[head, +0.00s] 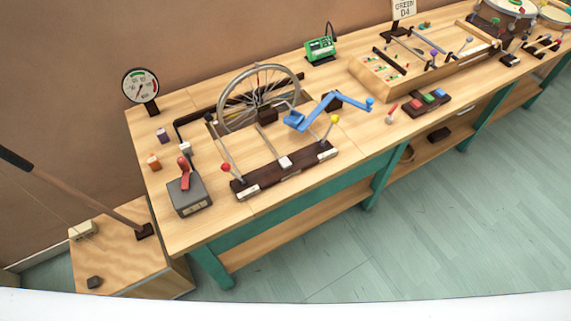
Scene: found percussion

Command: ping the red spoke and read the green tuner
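A spoked wheel (257,67) stands upright in a slot in the wooden bench. A green tuner (320,48) stands behind and right of the wheel. Its screen is too small to read. Neither of my grippers is in view.
A blue crank (320,108) sits right of the wheel. A round dial (140,86) and a grey box with a red lever (187,195) stand at the left. A sign reading "GREEN D4" (404,9) stands behind a wooden frame (372,84). The floor (430,220) in front is clear.

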